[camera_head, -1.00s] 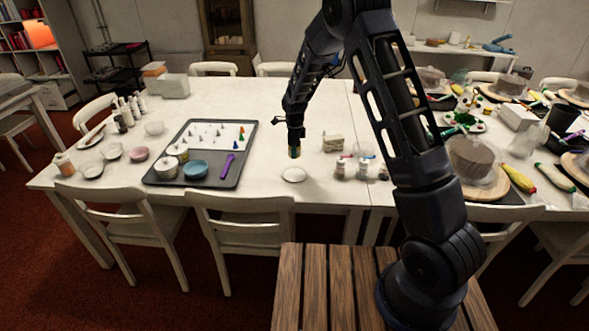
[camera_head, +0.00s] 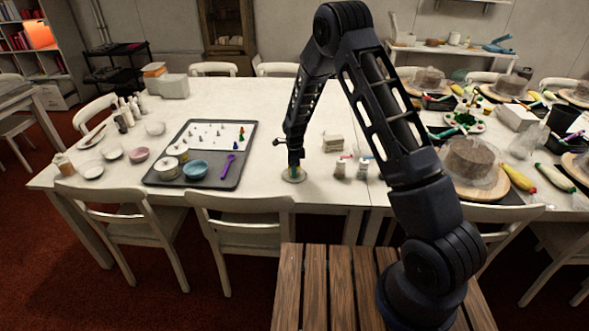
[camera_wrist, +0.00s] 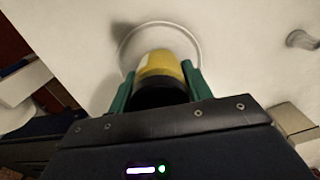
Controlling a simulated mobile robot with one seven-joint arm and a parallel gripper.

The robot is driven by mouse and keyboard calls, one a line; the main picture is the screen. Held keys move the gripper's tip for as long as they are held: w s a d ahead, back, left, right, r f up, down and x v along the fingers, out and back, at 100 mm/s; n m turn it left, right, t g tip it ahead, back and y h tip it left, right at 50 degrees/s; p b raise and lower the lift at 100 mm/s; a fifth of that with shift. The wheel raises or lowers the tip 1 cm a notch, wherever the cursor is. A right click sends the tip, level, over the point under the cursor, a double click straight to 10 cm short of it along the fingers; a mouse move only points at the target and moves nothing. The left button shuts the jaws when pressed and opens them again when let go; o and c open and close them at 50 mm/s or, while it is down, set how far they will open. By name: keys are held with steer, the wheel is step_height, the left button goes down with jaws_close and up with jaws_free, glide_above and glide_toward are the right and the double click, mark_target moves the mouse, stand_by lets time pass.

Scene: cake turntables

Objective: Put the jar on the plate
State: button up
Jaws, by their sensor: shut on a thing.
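A jar with a yellow body and a black end (camera_wrist: 161,84) is held between the two green fingers of my gripper (camera_wrist: 160,88) in the wrist view. My gripper (camera_head: 294,170) points down over a small white plate (camera_head: 301,177) near the table's front edge in the head view. The plate also shows in the wrist view (camera_wrist: 124,50), with the jar's far end overlapping it. I cannot tell whether the jar touches the plate. In the head view my gripper mostly hides the jar.
Two small bottles (camera_head: 340,169) and a beige block (camera_head: 333,143) stand right of the plate. A dark tray (camera_head: 213,181) with small pots, a blue bowl (camera_head: 195,169) and a purple spoon (camera_head: 228,165) lies to the left. A white chair (camera_head: 243,205) stands at the table's front edge.

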steer(key=shift+f, duration=0.1)
steer(key=o, duration=1)
steer(key=shift+o, duration=0.2)
